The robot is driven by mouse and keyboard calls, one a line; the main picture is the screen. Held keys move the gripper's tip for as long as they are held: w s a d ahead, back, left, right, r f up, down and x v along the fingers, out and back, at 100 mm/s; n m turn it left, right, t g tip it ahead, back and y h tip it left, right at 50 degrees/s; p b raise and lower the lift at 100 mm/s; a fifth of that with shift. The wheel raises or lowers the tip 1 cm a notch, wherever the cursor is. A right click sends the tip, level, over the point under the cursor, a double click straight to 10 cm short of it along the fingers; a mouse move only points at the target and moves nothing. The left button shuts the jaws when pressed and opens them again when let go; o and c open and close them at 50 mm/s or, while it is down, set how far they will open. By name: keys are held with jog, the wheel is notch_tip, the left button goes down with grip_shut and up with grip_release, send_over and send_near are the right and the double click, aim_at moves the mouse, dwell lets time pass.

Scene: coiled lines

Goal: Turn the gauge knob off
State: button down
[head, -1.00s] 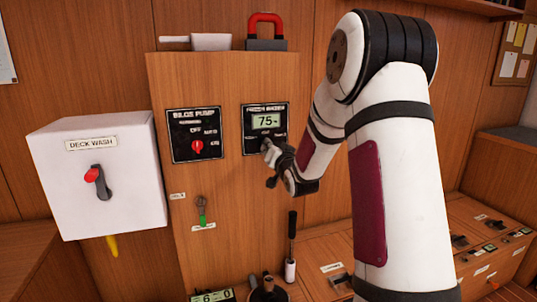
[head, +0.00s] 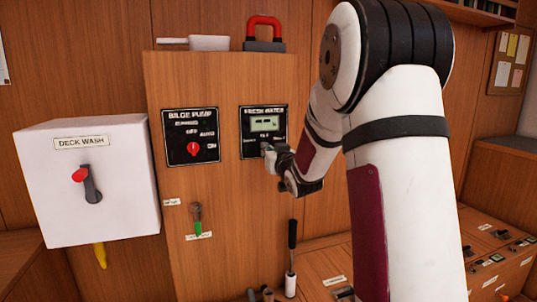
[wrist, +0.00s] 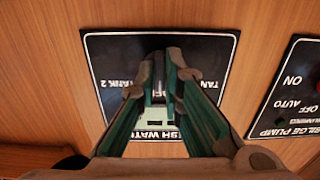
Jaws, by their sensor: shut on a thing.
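The black fresh water gauge panel (head: 246,131) is on the wooden cabinet, right of the bilge pump panel. Its small display (head: 264,123) shows dashes and no number. My gripper (head: 268,154) is at the lower part of this panel, shut on the gauge knob. In the wrist view the panel (wrist: 104,62) appears upside down, with tank labels on both sides of the fingers. The fingers hide most of the knob there, so its pointer cannot be read.
The bilge pump panel (head: 181,154) with a red knob is close on the left. A white deck wash box (head: 125,185) with a red-tipped lever juts out further left. A green-handled valve (head: 196,220) is below. A red-shackled padlock (head: 264,46) sits on top of the cabinet.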

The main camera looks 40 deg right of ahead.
jog(key=c, duration=1.7)
grip_release()
jog(key=v, duration=1.2)
